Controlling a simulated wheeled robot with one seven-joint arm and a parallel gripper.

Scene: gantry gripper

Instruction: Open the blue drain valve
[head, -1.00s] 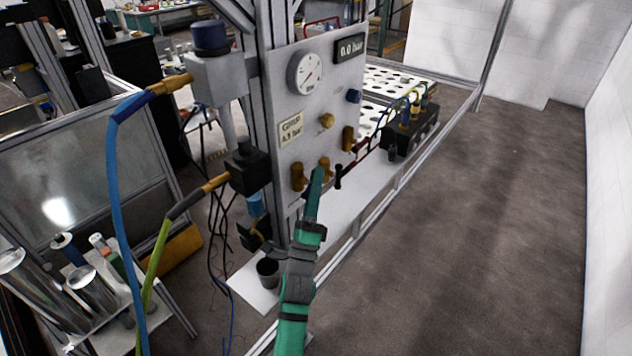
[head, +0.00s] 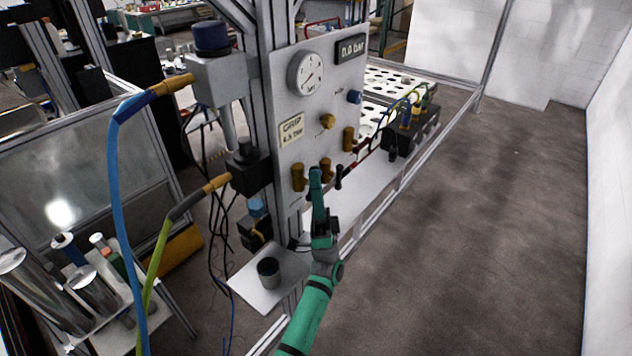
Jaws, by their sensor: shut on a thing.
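My gripper (head: 315,178), teal with black parts, reaches up in front of the lower part of the grey panel (head: 305,115). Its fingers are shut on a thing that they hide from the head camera. The fingertips overlap the lower left of a brass fitting (head: 327,168); I cannot tell whether they touch it. A small blue part (head: 256,206) sits under the black block left of the panel, apart from my gripper. A blue knob (head: 354,96) is on the panel's upper right. I cannot tell which blue part is the drain valve.
A dark cup (head: 268,271) stands on a white shelf (head: 250,284) below left. A gauge (head: 306,73) and a display (head: 353,46) are on the panel. Blue (head: 116,220) and green (head: 158,250) hoses hang at left. The floor at right is clear.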

